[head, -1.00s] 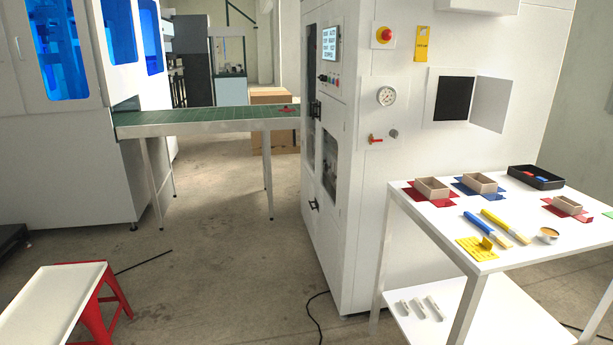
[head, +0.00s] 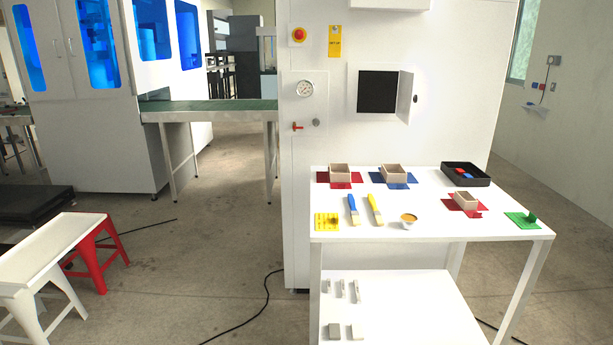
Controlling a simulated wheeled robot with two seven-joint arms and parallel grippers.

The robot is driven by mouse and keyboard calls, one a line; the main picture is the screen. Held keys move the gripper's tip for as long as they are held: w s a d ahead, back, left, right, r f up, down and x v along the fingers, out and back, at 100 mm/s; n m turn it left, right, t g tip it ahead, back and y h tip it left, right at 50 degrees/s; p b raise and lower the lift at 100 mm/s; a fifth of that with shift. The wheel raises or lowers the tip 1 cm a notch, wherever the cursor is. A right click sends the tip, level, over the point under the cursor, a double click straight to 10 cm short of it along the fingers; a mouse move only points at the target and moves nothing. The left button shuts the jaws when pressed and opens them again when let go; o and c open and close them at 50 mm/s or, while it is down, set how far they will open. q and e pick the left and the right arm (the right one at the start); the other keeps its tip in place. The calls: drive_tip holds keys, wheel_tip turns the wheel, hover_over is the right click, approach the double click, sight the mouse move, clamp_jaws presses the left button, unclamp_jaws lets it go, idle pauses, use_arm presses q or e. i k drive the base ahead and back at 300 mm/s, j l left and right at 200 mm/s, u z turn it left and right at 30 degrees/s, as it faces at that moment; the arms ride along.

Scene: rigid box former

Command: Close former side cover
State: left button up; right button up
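The box former (head: 440,115) is the tall white machine in the middle of the head view, its flat side facing me. Neither of my grippers shows in this view.
A white table (head: 440,222) stands in front of the former, below the cover, with small boxes, brushes, a cup and a black tray (head: 465,174). A red stool (head: 100,258) and white bench (head: 45,250) are at left. A cable (head: 258,312) lies on the floor.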

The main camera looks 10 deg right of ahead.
sight(405, 98)
drive_tip(key=l+u, duration=0.1)
drive_tip(key=l, duration=1.6)
drive_tip(key=l+u, duration=0.1)
drive_tip(key=l, duration=1.6)
